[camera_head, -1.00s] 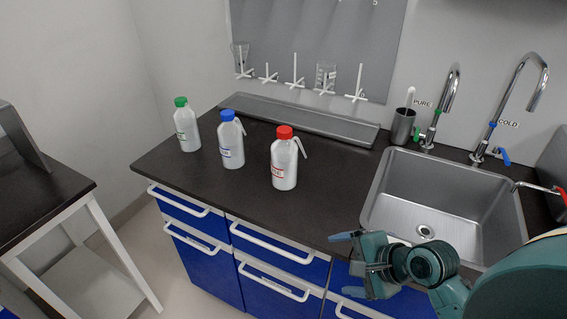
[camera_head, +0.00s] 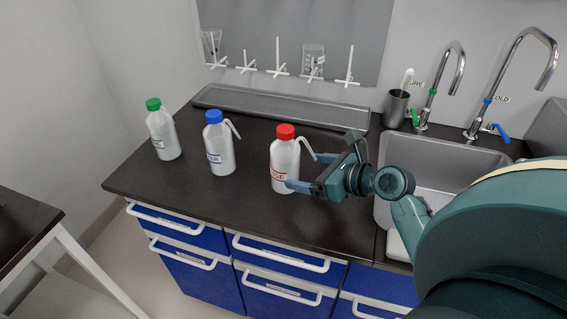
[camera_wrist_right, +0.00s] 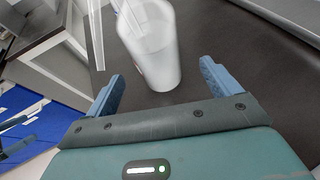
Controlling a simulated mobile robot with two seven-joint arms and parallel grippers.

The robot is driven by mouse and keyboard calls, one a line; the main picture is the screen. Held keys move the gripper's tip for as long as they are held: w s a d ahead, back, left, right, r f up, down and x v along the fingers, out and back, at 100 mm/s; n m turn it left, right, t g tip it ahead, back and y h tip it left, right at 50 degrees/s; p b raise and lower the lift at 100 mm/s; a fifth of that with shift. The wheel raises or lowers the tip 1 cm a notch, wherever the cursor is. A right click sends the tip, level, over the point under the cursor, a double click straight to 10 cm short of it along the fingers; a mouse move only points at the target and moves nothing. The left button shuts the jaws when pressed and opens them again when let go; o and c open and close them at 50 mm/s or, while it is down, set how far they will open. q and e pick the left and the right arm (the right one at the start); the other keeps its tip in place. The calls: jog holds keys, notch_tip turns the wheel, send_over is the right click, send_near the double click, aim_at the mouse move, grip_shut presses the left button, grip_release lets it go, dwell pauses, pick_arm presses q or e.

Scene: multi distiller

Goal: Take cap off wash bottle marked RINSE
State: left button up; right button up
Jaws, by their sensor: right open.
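The wash bottle with the red cap (camera_head: 285,131) and red label stands upright on the dark counter; its label is partly covered, with only its last letters showing. Its white body (camera_head: 284,163) also shows in the right wrist view (camera_wrist_right: 153,52), ahead of the fingers. My right gripper (camera_head: 302,171) is open at the bottle's right side, its blue fingers pointing at the lower body. In the right wrist view the open fingers (camera_wrist_right: 161,82) lie either side of the bottle's near end, with nothing clamped. The cap is on the bottle. My left gripper is not in view.
A blue-capped bottle (camera_head: 218,146) and a green-capped bottle (camera_head: 162,132) stand to the left on the counter (camera_head: 240,205). A sink (camera_head: 430,155) with taps is at the right. A grey trough (camera_head: 270,105) runs along the back.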

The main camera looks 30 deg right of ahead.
aim_at(285, 169)
jog(key=x, duration=0.8)
jog(key=shift+s+a+f+b, duration=0.2)
jog(key=shift+s+f+b, duration=0.05)
jog(key=shift+b, duration=0.05)
jog(key=shift+r, duration=0.1)
jog(key=c, duration=0.9)
